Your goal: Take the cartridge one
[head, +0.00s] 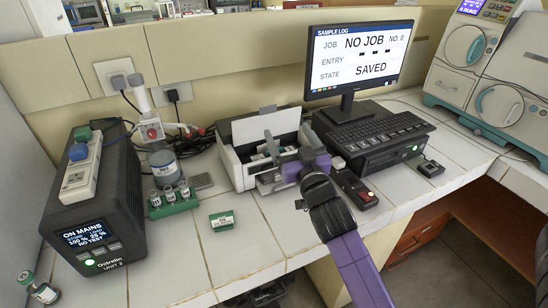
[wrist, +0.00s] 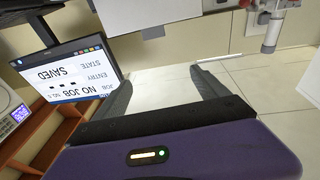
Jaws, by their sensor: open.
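My gripper (head: 268,162) is at the front of the white printer-like machine (head: 232,164), over its front opening. In the wrist view my gripper (wrist: 160,78) has its two dark fingers apart, with a pale flat surface between and beyond them and nothing held. A small green and white box (head: 221,220) lies on the bench, left of and nearer than the machine; it may be a cartridge, but its print is too small to read. I cannot pick out any other cartridge; the machine's inside is partly hidden by my gripper.
A green rack (head: 172,204) with several vials stands left of the box, beside a black power unit (head: 95,200). A monitor (head: 361,60) reads "NO JOB" and "SAVED". A dark device (head: 354,188) lies right of my gripper. The front tiles are mostly clear.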

